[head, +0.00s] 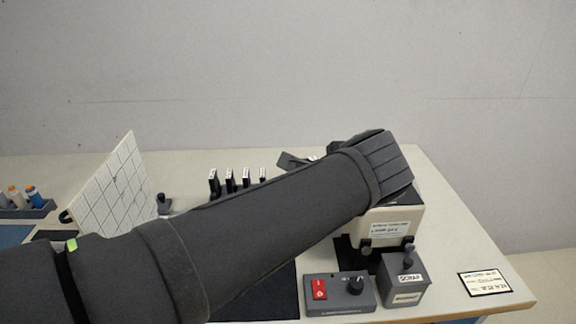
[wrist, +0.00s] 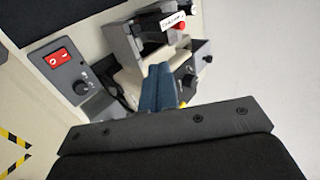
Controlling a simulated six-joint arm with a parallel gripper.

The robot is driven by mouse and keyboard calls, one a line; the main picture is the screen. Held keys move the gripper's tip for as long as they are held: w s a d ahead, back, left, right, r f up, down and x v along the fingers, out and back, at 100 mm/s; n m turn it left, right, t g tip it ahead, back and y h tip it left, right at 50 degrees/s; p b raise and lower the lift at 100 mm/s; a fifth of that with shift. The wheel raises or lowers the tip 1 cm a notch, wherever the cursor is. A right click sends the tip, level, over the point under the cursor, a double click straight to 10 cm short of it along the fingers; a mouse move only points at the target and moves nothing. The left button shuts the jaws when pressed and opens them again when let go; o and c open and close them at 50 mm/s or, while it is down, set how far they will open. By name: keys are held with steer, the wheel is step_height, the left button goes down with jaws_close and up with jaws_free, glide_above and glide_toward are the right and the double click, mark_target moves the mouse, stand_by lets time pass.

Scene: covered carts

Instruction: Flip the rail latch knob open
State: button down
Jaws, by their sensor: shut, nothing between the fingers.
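In the head view a cream-covered unit (head: 393,226) stands on dark supports at the right of the bench. A dark round knob (head: 365,247) shows low on its front; I cannot tell for sure that it is the rail latch knob. My gripper is hidden behind my arm in the head view. In the wrist view my gripper (wrist: 157,88) shows as blue fingers, shut and empty, over the cream cover (wrist: 130,82). A dark round part (wrist: 188,80) shows just right of the fingers, partly covered. Whether the fingers touch anything is unclear.
A grey control box (head: 340,293) with a red switch and dial stands in front. Beside it is a grey box (head: 405,280) labelled scrap, with a knobbed lever. A white gridded board (head: 110,185) stands left. The bench's right end is clear apart from a card (head: 485,283).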

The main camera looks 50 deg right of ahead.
steer(key=x, duration=0.9)
steer(key=shift+w+d+f, duration=0.1)
steer(key=shift+w, duration=0.05)
steer(key=shift+w+d+f, duration=0.2)
steer(key=shift+w+d, duration=1.35)
steer(key=shift+d, duration=0.1)
